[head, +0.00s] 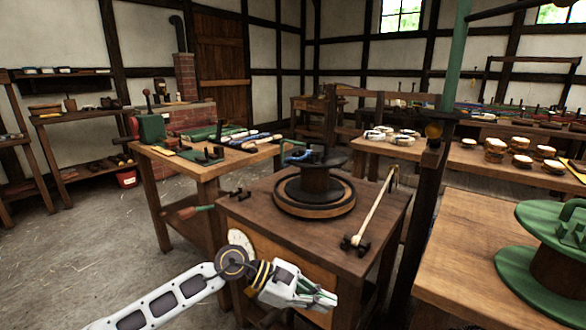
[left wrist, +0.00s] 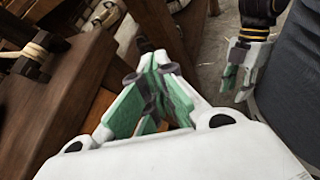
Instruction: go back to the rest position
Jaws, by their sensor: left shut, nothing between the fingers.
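My left gripper (head: 322,300) is low in front of the small wooden table, white and green, with its arm coming in from the lower left. It is shut and empty; its closed fingers (left wrist: 152,85) fill the middle of the left wrist view. My right gripper (left wrist: 238,82) shows at the upper right of the left wrist view, hanging beside a dark grey surface; whether it is open or shut is not clear. It does not show in the head view.
The small table (head: 245,208) bears a dark spool (head: 316,180) on a round base and a pale rod (head: 372,210). A workbench (head: 188,168) stands behind left. At right, a green reel (head: 545,285) rests on another bench (head: 462,235). The floor (head: 110,235) at left is clear.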

